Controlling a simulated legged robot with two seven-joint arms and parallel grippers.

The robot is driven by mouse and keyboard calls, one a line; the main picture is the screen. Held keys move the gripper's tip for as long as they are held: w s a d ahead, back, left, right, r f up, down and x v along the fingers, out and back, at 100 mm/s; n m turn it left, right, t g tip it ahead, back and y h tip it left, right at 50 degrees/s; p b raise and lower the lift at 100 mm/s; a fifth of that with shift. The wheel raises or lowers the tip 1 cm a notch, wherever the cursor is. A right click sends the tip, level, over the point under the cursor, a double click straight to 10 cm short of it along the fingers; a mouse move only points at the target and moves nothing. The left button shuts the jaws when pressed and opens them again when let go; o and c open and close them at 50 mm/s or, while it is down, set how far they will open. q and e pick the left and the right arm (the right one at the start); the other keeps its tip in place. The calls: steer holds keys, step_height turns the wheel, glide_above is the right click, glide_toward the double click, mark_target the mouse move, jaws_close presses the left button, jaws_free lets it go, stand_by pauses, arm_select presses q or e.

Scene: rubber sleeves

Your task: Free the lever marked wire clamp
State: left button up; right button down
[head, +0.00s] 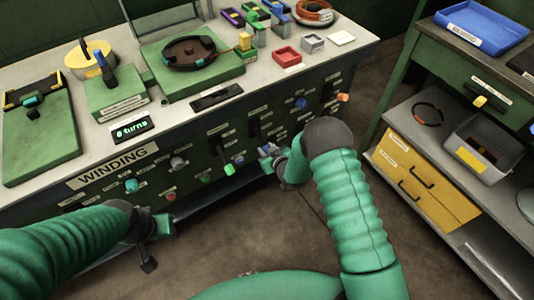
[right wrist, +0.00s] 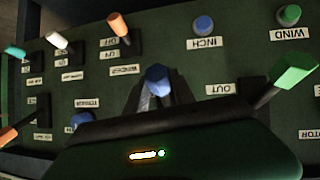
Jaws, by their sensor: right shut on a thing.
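My right gripper (head: 270,155) is at the front panel of the winding bench in the head view. In the right wrist view the panel appears upside down, and the gripper (right wrist: 157,92) is shut around a blue-tipped lever (right wrist: 157,77); its shaft is mostly hidden. I cannot read a wire clamp label in either view, so I cannot tell which lever bears it. A lever with a green handle (right wrist: 292,72) stands to the right of the gripper, near a label reading OUT. My left gripper (head: 150,245) hangs low in front of the bench, away from the panel; its jaws are unclear.
The winding bench (head: 105,160) carries a turns display (head: 133,127) and a spool on a green block (head: 165,80). Levers and knobs crowd its panel, including an orange-tipped lever (right wrist: 118,24) and a blue INCH button (right wrist: 204,24). A shelf (head: 480,230) stands at right; floor lies between.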

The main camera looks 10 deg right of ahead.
arm_select(q)
steer(key=shift+f+b, duration=0.3)
steer(key=shift+f, duration=0.3)
arm_select(e)
steer(key=shift+d+f+t, duration=0.25)
steer(key=shift+f+t, duration=0.05)
steer(key=shift+f, duration=0.15)
steer(key=shift+w, duration=0.1)
steer(key=shift+a, duration=0.1)
steer(key=c, duration=1.4)
jaws_free()
steer(key=shift+c, duration=0.2)
steer(key=o, duration=0.4)
steer(key=shift+w+f, duration=0.3)
steer(key=shift+s+a+r, duration=0.1)
steer(key=shift+s+r, duration=0.25)
steer(key=shift+r, duration=0.05)
arm_select(q)
steer(key=r+p, duration=0.3)
steer(key=shift+w+d+r, duration=0.1)
steer(key=shift+w+d, duration=0.05)
steer(key=shift+w, duration=0.15)
arm_select(e)
steer(key=v, duration=1.6)
steer(key=shift+d+f, duration=0.1)
steer(key=shift+d, duration=0.15)
